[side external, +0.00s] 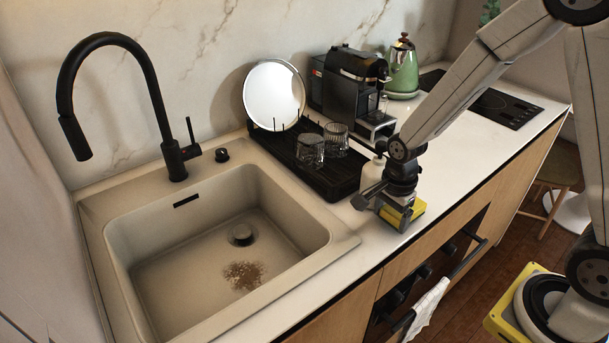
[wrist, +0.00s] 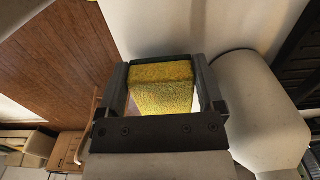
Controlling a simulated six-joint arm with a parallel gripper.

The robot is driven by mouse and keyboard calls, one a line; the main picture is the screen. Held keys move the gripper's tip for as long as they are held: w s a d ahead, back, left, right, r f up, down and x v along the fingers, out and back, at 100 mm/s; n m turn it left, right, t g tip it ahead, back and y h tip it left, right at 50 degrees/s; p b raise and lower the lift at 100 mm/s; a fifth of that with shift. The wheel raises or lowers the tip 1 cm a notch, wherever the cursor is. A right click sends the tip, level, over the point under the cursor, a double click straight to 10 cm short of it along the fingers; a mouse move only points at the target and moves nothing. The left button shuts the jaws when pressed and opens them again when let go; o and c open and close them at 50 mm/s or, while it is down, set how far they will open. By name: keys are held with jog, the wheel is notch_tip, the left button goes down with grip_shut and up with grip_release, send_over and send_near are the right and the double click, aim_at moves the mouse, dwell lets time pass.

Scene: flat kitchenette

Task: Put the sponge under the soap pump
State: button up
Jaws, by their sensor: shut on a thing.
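My gripper (side external: 388,203) is shut on the yellow sponge (side external: 404,214), low over the front of the white counter, right of the sink. In the wrist view the sponge (wrist: 162,90) sits between the two dark fingers. The soap pump (side external: 371,174) is a pale bottle standing on the counter just behind my gripper, partly hidden by my wrist. In the wrist view its body (wrist: 262,118) is close beside the right finger; I cannot tell whether they touch. I cannot tell whether the sponge touches the counter.
The sink (side external: 215,250) with brown grounds lies to the left. A black dish rack (side external: 330,180) with a plate (side external: 273,94) and glasses (side external: 310,151) stands behind. A coffee machine (side external: 345,88) and green kettle (side external: 402,70) are farther back. The counter's front edge is near the sponge.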

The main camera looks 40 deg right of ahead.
jog(key=shift+f, duration=0.8)
jog(key=shift+f, duration=0.15)
jog(key=o, duration=1)
jog(key=shift+o, duration=0.2)
notch_tip(320, 180, up, 12)
jog(key=shift+r, duration=0.2)
